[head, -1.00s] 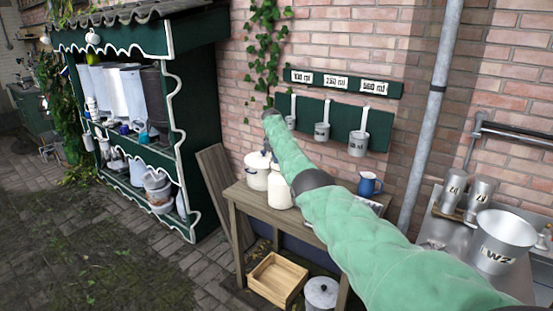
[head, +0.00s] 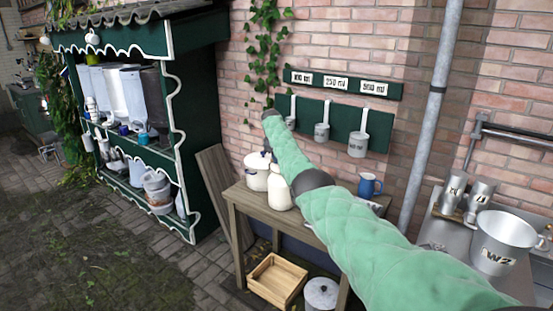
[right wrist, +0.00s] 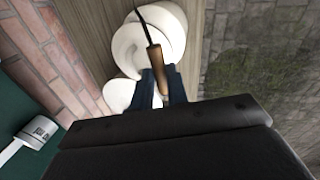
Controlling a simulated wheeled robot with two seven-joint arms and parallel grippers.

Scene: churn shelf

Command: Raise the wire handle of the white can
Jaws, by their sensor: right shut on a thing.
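The white can (head: 278,193) stands on the wooden table, with a rounded body and a narrower neck. It also shows at the top of the right wrist view (right wrist: 176,38). Its handle has a brown wooden grip (right wrist: 156,66) and a dark wire (right wrist: 141,20), which appears above the can's top. My right gripper (right wrist: 161,88) has its dark fingers around the lower end of the wooden grip. In the head view my right gripper (head: 267,152) is small and partly hidden by my green-sleeved arm. The contact is clear only in the wrist view. My left gripper is not in view.
A white pot (head: 256,173) stands close beside the can. A blue jug (head: 369,185) is farther right on the table (head: 236,196). Measuring cups (head: 358,145) hang on the wall behind. A wooden crate (head: 277,281) and a lidded pot (head: 320,292) sit below.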

